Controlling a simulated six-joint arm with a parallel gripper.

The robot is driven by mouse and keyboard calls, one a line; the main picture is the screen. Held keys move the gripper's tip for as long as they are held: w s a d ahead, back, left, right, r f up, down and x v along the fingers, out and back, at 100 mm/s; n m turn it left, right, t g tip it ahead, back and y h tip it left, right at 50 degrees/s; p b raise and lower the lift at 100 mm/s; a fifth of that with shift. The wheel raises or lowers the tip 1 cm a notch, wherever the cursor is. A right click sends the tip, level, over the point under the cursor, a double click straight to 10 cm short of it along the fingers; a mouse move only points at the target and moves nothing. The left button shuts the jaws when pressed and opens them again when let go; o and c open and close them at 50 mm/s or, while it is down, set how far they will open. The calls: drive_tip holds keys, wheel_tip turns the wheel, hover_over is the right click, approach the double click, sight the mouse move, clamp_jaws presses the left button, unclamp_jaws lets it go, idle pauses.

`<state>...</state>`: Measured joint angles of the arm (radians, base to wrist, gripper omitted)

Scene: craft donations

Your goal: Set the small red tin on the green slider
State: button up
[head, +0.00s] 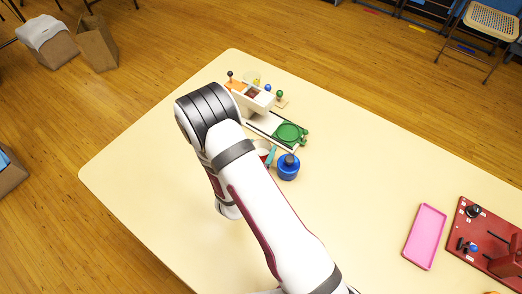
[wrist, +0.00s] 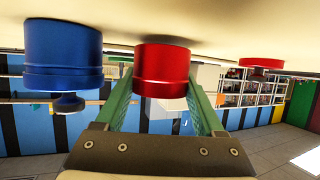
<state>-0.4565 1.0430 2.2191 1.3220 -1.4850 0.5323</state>
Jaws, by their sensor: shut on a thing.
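The small red tin (wrist: 162,72) sits between the two green fingers of my gripper (wrist: 160,84), which is shut on it. The wrist picture is upside down, with the pale table top along its upper edge. I cannot tell whether the tin touches the table. In the head view my arm hides most of the gripper and tin; a teal finger (head: 271,156) shows beside a blue tin.
The blue tin (head: 288,167) with a dark knob stands close to the gripper, also at left in the wrist view (wrist: 63,55). A white block device (head: 254,97) with coloured knobs stands behind. A pink tray (head: 425,236) and red board (head: 490,240) lie right. The table between is clear.

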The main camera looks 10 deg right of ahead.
wheel_tip(320, 180, up, 9)
drive_tip(key=w+d+f+m+g+h, duration=0.1)
drive_tip(key=w+d+m+g+h, duration=0.3)
drive_tip(key=w+d, duration=0.45)
drive_tip(key=shift+m+t, duration=0.3)
drive_tip(key=shift+s+d+f, duration=0.2)
drive_tip(key=shift+s+f, duration=0.1)
drive_tip(key=shift+f, duration=0.65)
drive_tip(key=shift+s+d+f, duration=0.15)
drive_tip(key=shift+s+f, duration=0.2)
drive_tip(key=shift+f, duration=0.65)
drive_tip(key=shift+s+d+f, duration=0.2)
drive_tip(key=shift+s+f, duration=0.1)
drive_tip(key=shift+f, duration=0.65)
drive_tip(key=shift+f, duration=0.6)
drive_tip(key=o, duration=1.1)
drive_tip(key=shift+c, duration=0.2)
drive_tip(key=shift+v, duration=5.5)
drive_tip(key=shift+a+f, duration=0.1)
